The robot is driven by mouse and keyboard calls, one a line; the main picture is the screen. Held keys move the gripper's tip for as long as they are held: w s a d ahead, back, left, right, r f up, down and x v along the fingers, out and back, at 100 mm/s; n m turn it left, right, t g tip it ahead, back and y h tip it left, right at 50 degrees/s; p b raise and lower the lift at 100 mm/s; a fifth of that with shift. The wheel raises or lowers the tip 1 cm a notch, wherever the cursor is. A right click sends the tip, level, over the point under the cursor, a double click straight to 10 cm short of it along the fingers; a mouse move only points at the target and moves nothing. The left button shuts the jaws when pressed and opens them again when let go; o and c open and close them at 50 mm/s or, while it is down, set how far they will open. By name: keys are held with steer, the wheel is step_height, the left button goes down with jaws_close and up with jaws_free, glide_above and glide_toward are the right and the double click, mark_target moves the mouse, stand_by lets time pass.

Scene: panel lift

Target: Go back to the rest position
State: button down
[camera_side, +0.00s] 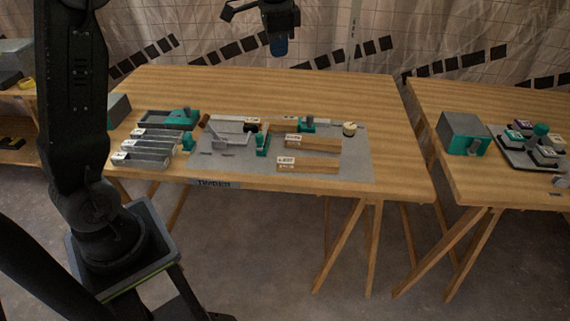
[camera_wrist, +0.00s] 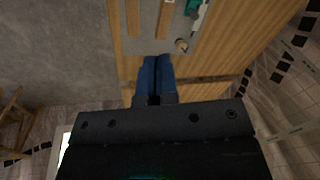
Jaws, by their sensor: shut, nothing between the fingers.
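My gripper (camera_side: 280,46) hangs high above the back edge of the wooden table in the side view, well clear of everything on it. In the wrist view my gripper (camera_wrist: 157,60) shows as two blue fingers side by side, shut with nothing between them. Below it lies the table (camera_side: 385,125) with a grey mat (camera_side: 350,160). My arm rises at the left of the side view, and its upper part runs out of the picture.
On the mat lie two labelled wooden bars (camera_side: 312,141) (camera_side: 308,167), teal-and-grey fixtures (camera_side: 263,143) and a round cream piece (camera_side: 350,129). Grey trays (camera_side: 142,158) stand at the left. A second table (camera_side: 480,180) at the right holds a grey-and-teal box (camera_side: 463,133). Air around my gripper is free.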

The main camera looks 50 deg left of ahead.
steer(key=s+d+r+n+t, duration=0.2)
steer(key=s+d, duration=0.6)
steer(key=s, duration=0.5)
steer(key=s+d+f+n+t, duration=0.1)
steer(key=s+d+f, duration=0.1)
steer(key=s, duration=0.4)
steer(key=s+d+f+n+h, duration=0.1)
steer(key=s+d+f+n, duration=0.1)
steer(key=s, duration=0.4)
steer(key=shift+s+d+f+t, duration=0.2)
steer(key=shift+s+f+t, duration=0.2)
steer(key=shift+f, duration=0.45)
